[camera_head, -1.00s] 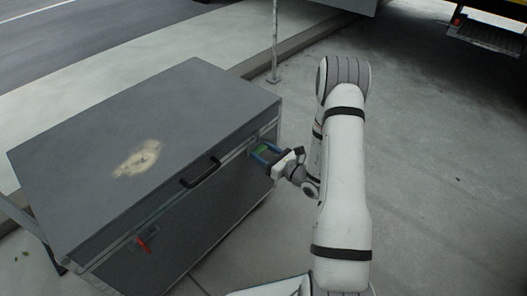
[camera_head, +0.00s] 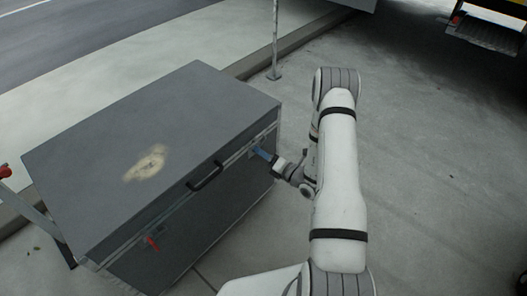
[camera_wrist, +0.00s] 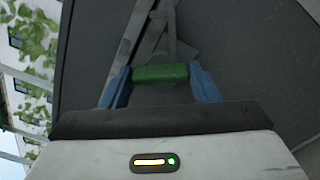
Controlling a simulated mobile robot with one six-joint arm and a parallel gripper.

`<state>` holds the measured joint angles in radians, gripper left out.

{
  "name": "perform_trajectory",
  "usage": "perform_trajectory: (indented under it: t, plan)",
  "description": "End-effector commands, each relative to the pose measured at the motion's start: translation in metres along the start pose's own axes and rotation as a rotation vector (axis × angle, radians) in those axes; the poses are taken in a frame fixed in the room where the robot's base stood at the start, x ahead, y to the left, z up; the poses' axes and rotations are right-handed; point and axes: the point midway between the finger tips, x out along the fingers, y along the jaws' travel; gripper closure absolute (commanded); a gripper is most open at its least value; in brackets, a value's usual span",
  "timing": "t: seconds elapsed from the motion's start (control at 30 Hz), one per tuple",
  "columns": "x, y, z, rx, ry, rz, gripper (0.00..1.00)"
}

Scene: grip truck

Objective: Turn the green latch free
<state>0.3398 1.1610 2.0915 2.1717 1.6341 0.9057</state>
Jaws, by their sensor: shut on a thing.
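The green latch (camera_wrist: 160,73) shows in the wrist view as a short green bar lying across the picture between my two blue fingers. My gripper (camera_head: 262,154) is shut on it, one finger at each end. In the head view my gripper is at the front face of the big grey case (camera_head: 215,100), near its right corner, just under the lid seam. The fingers overlap there and hide the latch.
A black handle (camera_head: 205,176) sits mid-front on the case, and a red latch (camera_head: 152,243) hangs further left. A thin metal post (camera_head: 275,45) stands behind. Open concrete floor (camera_head: 430,180) lies to the right.

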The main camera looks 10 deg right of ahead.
Motion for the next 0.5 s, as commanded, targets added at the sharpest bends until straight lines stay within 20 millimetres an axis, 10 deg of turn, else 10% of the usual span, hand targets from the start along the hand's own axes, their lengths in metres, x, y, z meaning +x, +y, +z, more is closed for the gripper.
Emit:
perform_trajectory:
  t: [0.5]
  plan:
    - [-0.0009,0.0007,-0.0017,0.432,0.004,-0.003,0.68]
